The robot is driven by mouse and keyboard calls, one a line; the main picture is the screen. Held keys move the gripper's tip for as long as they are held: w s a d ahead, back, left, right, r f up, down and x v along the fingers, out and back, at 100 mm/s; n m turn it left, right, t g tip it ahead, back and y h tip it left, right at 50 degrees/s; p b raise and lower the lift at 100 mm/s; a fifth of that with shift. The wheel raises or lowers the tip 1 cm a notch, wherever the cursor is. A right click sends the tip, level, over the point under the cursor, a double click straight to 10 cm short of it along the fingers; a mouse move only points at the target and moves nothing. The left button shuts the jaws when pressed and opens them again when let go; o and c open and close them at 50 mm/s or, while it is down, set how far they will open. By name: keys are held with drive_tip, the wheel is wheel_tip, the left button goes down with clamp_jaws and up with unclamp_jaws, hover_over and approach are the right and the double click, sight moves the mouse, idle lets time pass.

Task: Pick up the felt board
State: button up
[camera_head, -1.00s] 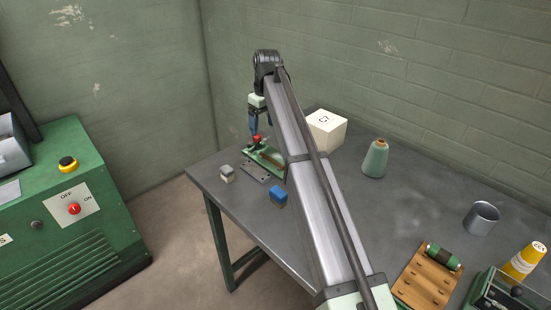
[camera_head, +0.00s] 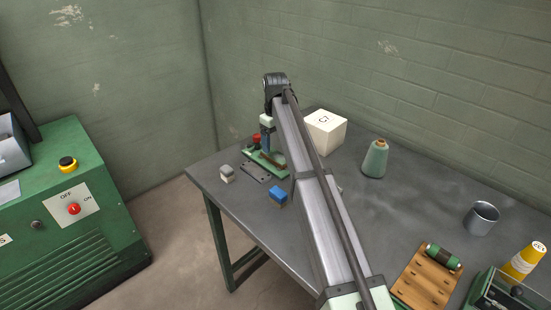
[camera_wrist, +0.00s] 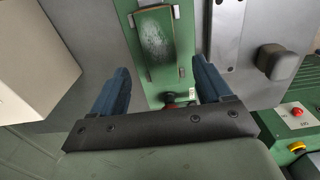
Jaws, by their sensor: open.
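My gripper (camera_head: 269,141) is open over the far left of the table, partly behind my own arm. In the wrist view its two blue fingers (camera_wrist: 160,82) stand wide apart with nothing held between them. Ahead of them is a green base (camera_wrist: 185,35) with a dark, worn, scuffed slab (camera_wrist: 155,42) on it; I cannot tell for sure whether this slab is the felt board. A red knob (camera_head: 257,139) stands on the green base, and in the wrist view it shows low between the fingers. My arm hides part of the base in the head view.
A white box (camera_head: 326,133) stands right of the gripper. A grey block (camera_head: 227,174), a drilled metal plate (camera_head: 255,172) and a blue block (camera_head: 278,196) lie nearby. A thread cone (camera_head: 375,160), metal cup (camera_head: 481,219) and wooden board (camera_head: 425,282) stand right.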

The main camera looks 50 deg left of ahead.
sight(276, 155)
wheel_tip(276, 155, down, 5)
drive_tip(key=shift+r, duration=0.1)
idle(0.3)
drive_tip(key=c, duration=1.2)
drive_tip(key=shift+o, duration=0.2)
drive_tip(key=shift+r, duration=0.1)
